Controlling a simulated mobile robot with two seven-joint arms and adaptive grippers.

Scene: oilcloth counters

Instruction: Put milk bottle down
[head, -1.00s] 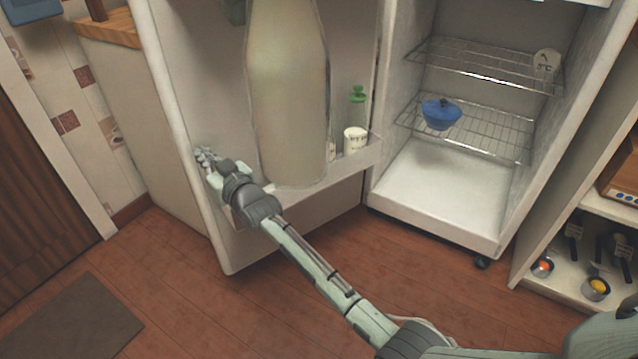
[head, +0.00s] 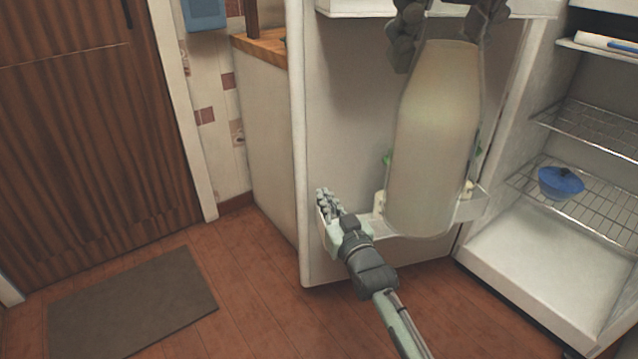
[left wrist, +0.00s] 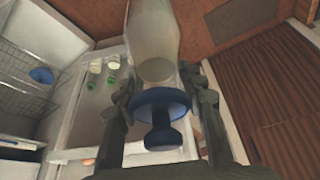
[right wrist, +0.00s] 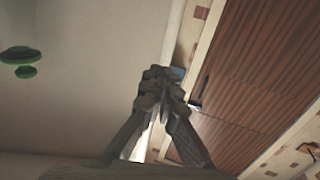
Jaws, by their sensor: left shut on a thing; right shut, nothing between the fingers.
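The milk bottle (head: 435,140) is large, pale and translucent. My left gripper (head: 450,20) is shut on its upper end at the top of the head view. In the left wrist view the bottle's blue cap (left wrist: 160,105) lies between the fingers of my left gripper (left wrist: 163,95), with the pale body (left wrist: 152,35) beyond. The bottle hangs nearly upright, slightly tilted, in front of the open fridge door's lower shelf (head: 470,208). I cannot tell whether its base touches anything. My right gripper (head: 325,205) is shut and empty, left of the bottle near the door; it also shows in the right wrist view (right wrist: 160,80).
The fridge interior at right has wire racks (head: 590,130) and a blue lidded pot (head: 560,183). White and green containers (left wrist: 112,68) stand in the door shelf. A brown door (head: 90,130) and a dark mat (head: 135,300) are at left. The floor between is clear.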

